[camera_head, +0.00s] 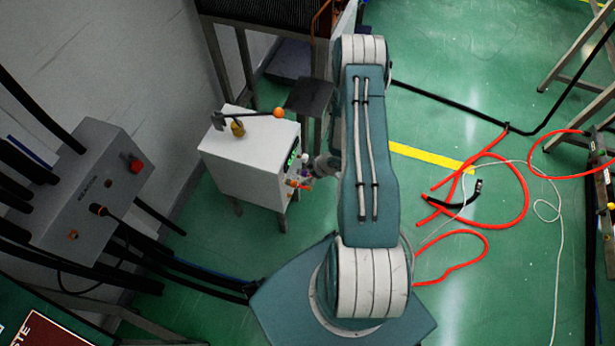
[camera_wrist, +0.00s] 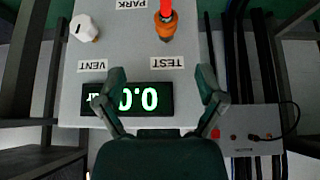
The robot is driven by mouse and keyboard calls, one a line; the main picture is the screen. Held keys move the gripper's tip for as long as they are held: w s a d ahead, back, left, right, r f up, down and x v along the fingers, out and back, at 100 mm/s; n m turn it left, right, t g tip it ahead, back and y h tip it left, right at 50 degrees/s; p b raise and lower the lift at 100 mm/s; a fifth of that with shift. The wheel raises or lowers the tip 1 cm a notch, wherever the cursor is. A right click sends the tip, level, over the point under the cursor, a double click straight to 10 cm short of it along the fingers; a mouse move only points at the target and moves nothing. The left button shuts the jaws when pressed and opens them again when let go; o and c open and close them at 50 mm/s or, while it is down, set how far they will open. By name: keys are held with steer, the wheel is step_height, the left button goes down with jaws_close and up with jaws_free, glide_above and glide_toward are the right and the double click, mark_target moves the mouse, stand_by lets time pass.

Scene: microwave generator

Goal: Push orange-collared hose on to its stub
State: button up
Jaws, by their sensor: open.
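The orange collar (camera_wrist: 166,27) shows at the top of the wrist view, with a bright red length running up out of frame. It is beside the TEST label on the grey panel (camera_wrist: 130,48); I cannot tell how it meets a stub there. In the head view, a small orange-red part (camera_head: 298,184) shows on the front of the white box (camera_head: 245,170). My gripper (camera_wrist: 160,87) is open and empty, its two fingers apart over the panel, below the collar in the picture. In the head view, my arm partly hides the gripper.
A white knob (camera_wrist: 84,28) is by the VENT label, and a green-lit display (camera_wrist: 135,98) lies between my fingers. A lever with an orange ball (camera_head: 278,112) tops the box. A grey control box (camera_head: 92,190) stands left. Red hoses (camera_head: 500,185) lie on the floor.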

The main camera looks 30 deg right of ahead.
mark_target(308, 187)
steer(key=shift+s+f, duration=0.3)
steer(key=shift+f, duration=0.3)
steer(key=shift+a+x, duration=0.1)
steer(key=shift+x, duration=0.9)
steer(key=shift+a+x, duration=0.15)
steer(key=shift+x, duration=3.5)
jaws_close()
steer(key=shift+s+d, duration=0.9)
steer(key=shift+s, duration=0.15)
steer(key=shift+s+d, duration=0.6)
steer(key=shift+s, duration=0.2)
